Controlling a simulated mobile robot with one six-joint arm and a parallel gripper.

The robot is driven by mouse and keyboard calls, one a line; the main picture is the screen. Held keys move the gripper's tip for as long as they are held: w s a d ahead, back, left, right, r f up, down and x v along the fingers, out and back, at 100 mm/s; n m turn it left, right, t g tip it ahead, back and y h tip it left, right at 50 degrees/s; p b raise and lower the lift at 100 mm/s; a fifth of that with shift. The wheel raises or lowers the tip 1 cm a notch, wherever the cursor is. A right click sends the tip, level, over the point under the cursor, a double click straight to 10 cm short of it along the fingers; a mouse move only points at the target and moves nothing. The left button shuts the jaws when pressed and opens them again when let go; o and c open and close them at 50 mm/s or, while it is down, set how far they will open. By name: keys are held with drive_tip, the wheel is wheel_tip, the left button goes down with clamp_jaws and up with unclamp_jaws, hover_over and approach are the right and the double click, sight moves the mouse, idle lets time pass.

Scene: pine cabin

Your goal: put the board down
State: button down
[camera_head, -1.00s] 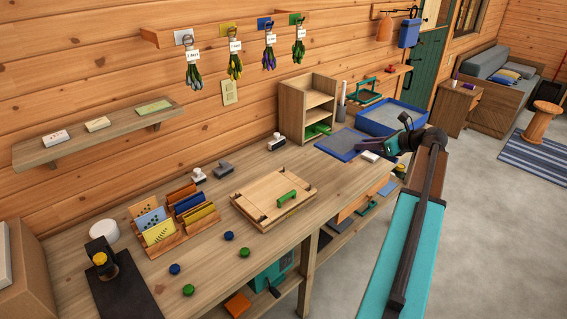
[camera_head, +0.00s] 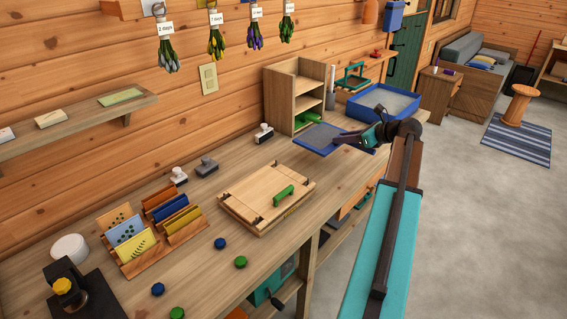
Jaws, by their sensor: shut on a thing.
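A flat blue-edged board with a darker blue-grey face (camera_head: 319,138) is beside the small shelf unit at the far part of the bench. My gripper (camera_head: 345,138) is shut on its right side, reaching in from the right. The gripper and arm hide part of the board. The board looks about level, over or on the bench top; I cannot tell whether its underside touches the wood. The bench (camera_head: 230,170) is a long wooden worktop along the wall.
A wooden press with a green handle (camera_head: 268,190) lies nearer on the bench. An open shelf unit (camera_head: 296,95) stands behind the board, and a blue tray (camera_head: 384,103) beyond it. Stamps (camera_head: 264,133) and a card rack (camera_head: 150,232) stand to the left.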

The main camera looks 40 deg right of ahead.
drive_tip(key=shift+w+a, duration=0.15)
drive_tip(key=shift+a+f, duration=0.1)
drive_tip(key=shift+f, duration=0.4)
drive_tip(key=p, duration=0.1)
hover_over(338, 169)
drive_tip(key=shift+a+f, duration=0.1)
drive_tip(key=shift+f, duration=2.5)
drive_tip(key=shift+f, duration=0.1)
drive_tip(key=shift+f, duration=1.8)
drive_tip(key=shift+p, duration=0.3)
drive_tip(key=c, duration=1.5)
unclamp_jaws()
